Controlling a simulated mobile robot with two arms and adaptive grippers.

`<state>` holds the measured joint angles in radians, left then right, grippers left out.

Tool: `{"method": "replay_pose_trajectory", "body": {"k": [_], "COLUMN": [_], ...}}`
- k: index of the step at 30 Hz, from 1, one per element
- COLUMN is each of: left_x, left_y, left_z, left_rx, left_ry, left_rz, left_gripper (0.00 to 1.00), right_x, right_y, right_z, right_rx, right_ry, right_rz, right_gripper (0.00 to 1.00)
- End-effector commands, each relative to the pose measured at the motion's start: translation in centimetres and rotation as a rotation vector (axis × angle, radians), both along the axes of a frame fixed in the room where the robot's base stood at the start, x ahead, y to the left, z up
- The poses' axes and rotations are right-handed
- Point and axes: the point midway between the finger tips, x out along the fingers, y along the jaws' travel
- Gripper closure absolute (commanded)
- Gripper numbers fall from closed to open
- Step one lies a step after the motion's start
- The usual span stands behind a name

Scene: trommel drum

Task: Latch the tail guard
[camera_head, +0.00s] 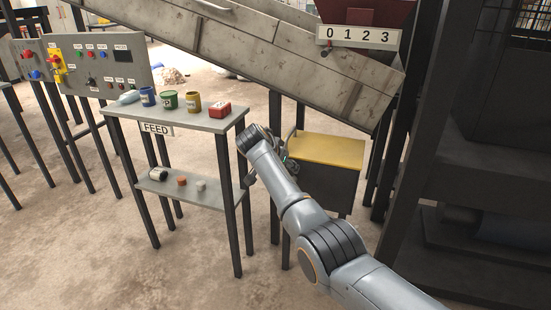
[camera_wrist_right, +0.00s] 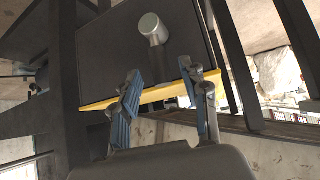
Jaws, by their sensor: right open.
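A dark box or panel with a yellow top (camera_head: 330,150) stands under the low end of the sloped trough; I cannot tell for sure that it is the tail guard. My right gripper (camera_head: 284,160) is at its left side, mostly hidden by my wrist. In the right wrist view the gripper (camera_wrist_right: 168,97) is open, its blue-padded fingers apart with nothing held between them. Past the fingertips are the yellow edge (camera_wrist_right: 160,92) and a dark face (camera_wrist_right: 105,40) bearing a grey round knob (camera_wrist_right: 153,28). I cannot make out a latch. My left gripper is out of view.
The sloped trough (camera_head: 270,50) hangs overhead. Dark posts (camera_head: 402,130) stand at right. A control panel (camera_head: 95,65) is far left.

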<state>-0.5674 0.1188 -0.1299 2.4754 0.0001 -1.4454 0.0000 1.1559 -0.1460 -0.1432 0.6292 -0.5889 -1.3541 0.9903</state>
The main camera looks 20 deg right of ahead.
Motion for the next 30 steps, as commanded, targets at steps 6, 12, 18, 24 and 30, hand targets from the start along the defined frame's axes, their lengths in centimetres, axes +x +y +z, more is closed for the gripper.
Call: {"method": "replay_pose_trajectory", "body": {"k": [6, 12, 18, 24, 30], "left_x": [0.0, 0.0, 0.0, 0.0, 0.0], "left_y": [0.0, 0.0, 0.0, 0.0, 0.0], "left_z": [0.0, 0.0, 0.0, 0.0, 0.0], "left_rx": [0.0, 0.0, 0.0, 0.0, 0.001], "left_ry": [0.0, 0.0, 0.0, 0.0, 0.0], "left_rz": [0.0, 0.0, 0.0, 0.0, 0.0], "left_gripper": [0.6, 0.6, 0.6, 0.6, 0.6], "right_x": [-1.9, -3.5, -4.2, -4.2, -4.2], "right_y": [2.3, 3.8, 4.4, 4.5, 4.5], "right_z": [3.0, 5.2, 6.1, 6.1, 6.1], "right_rx": [0.001, 0.0, -0.001, -0.001, -0.001], "right_ry": [-0.005, -0.001, -0.001, 0.0, 0.0], "right_rz": [0.003, 0.002, 0.0, 0.001, 0.001], "right_gripper": [0.55, 0.55, 0.55, 0.55, 0.55]}}
